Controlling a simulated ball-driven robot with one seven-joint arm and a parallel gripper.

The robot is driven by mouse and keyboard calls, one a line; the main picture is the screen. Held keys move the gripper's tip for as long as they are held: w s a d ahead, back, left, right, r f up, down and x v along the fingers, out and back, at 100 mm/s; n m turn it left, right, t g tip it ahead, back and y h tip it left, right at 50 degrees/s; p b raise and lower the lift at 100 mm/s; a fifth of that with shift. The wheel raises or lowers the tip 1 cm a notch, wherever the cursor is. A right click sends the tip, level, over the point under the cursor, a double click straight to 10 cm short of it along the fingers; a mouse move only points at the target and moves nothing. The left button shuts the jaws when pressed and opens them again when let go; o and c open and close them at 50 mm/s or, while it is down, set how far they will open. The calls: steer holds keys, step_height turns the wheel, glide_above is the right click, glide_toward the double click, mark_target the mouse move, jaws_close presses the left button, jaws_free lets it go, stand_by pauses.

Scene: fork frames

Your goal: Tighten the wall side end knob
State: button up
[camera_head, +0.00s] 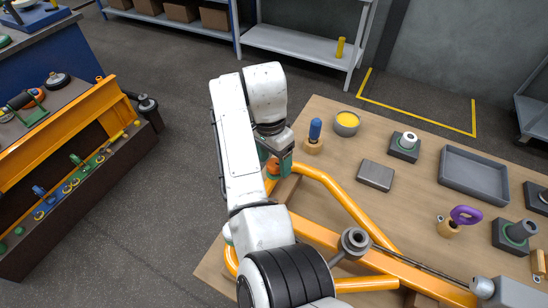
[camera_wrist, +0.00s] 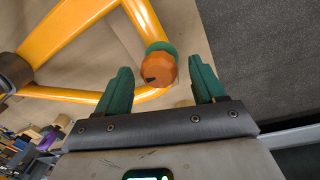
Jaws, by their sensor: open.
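The orange end knob (camera_wrist: 160,68) with a dark mark on its face sits against a green collar (camera_wrist: 161,47) at an end of the yellow fork frame (camera_wrist: 146,20). My gripper (camera_wrist: 159,72) is open, with one green finger on each side of the knob and a visible gap on both sides. In the head view, the knob (camera_head: 272,166) shows partly beside my gripper (camera_head: 280,160). The arm hides part of the frame (camera_head: 335,190) there. I cannot tell how tight the knob is.
The wooden table (camera_head: 325,113) holds a blue-topped peg (camera_head: 314,135), a yellow-filled cup (camera_head: 346,123), a grey box (camera_head: 375,175), a grey tray (camera_head: 473,175) and a purple-handled piece (camera_head: 463,216). An orange-railed bench (camera_head: 75,120) stands left. Open floor (camera_head: 165,140) lies between.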

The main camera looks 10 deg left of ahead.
step_height(320, 180, up, 11)
steer(key=a, duration=0.1)
steer(key=shift+w+f+p, duration=0.2)
steer(key=shift+w+p, duration=0.15)
steer(key=shift+p, duration=0.05)
stand_by(0.6)
